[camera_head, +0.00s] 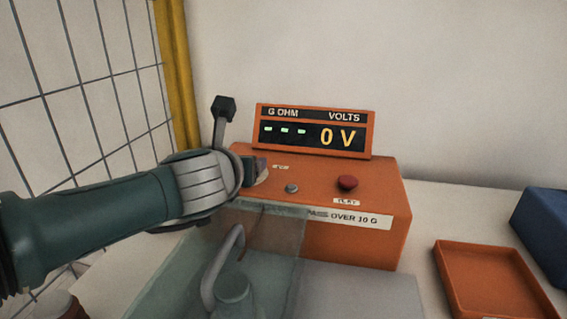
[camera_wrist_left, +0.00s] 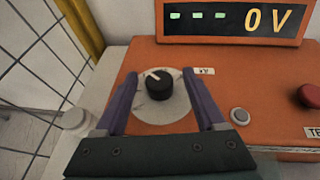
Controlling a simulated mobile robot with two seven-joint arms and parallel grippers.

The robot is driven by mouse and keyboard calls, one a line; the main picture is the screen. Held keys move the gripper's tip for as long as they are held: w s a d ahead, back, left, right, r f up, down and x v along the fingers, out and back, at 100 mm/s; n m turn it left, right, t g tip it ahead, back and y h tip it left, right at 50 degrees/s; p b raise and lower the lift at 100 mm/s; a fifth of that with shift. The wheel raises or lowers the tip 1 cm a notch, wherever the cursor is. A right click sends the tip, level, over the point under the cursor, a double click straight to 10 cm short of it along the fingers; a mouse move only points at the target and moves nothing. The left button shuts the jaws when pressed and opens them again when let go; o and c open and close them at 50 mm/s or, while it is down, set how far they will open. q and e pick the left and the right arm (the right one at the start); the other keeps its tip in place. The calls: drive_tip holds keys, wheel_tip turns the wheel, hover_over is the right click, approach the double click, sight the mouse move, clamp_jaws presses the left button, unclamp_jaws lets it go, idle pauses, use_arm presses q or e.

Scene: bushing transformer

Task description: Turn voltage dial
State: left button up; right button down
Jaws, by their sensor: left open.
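The voltage dial (camera_wrist_left: 159,86) is a black knob with a white pointer mark on a pale round plate, on top of the orange tester box (camera_head: 330,180). In the left wrist view my left gripper (camera_wrist_left: 159,92) is open, with one purple finger on each side of the knob and a gap between fingers and knob. In the head view my left gripper (camera_head: 259,170) is at the box's left end, and my wrist hides the dial. The display (camera_head: 313,133) reads 0 V, with three green dashes under G OHM. My right gripper is not in view.
A red button (camera_head: 347,182) and a small grey button (camera_head: 292,188) sit right of the dial. A clear panel (camera_head: 270,225) stands in front of the box. An orange tray (camera_head: 490,280) and a blue bin (camera_head: 543,225) are at the right. A wire fence (camera_head: 90,90) and yellow post (camera_head: 177,70) are at the left.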

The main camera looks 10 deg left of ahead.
use_arm(q)
drive_tip(key=shift+w+a+f, duration=0.1)
drive_tip(key=shift+w+f, duration=0.1)
drive_tip(key=shift+w, duration=0.35)
drive_tip(key=shift+c, duration=0.3)
clamp_jaws()
